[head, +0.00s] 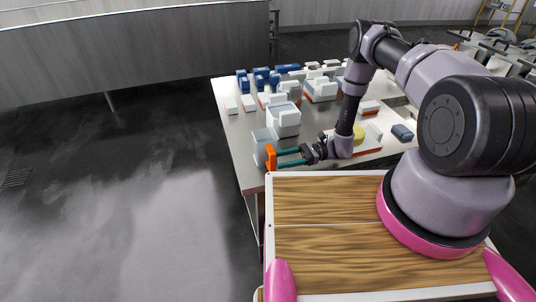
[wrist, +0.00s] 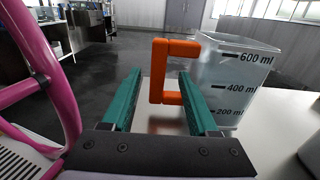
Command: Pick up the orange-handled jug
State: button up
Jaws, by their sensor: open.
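The jug (wrist: 225,75) is a clear, straight-sided container with dark volume marks, and its orange handle (wrist: 157,72) faces left in the wrist view. It stands upright near the table's left edge. In the head view the orange handle (head: 271,158) shows in front of the clear jug body (head: 259,146). My gripper (wrist: 158,80) is open, with teal fingers on either side of the handle in the wrist view. In the head view the gripper (head: 284,158) reaches left, its fingertips at the handle. I cannot tell whether either finger touches it.
The light table (head: 237,140) holds several white containers (head: 284,120) and blue blocks (head: 262,78) farther back. Open floor (head: 130,190) lies left of the table.

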jog(key=shift+x, duration=3.4)
jog(key=shift+s+r, duration=0.1)
jog(key=shift+s, duration=0.05)
grip_shut()
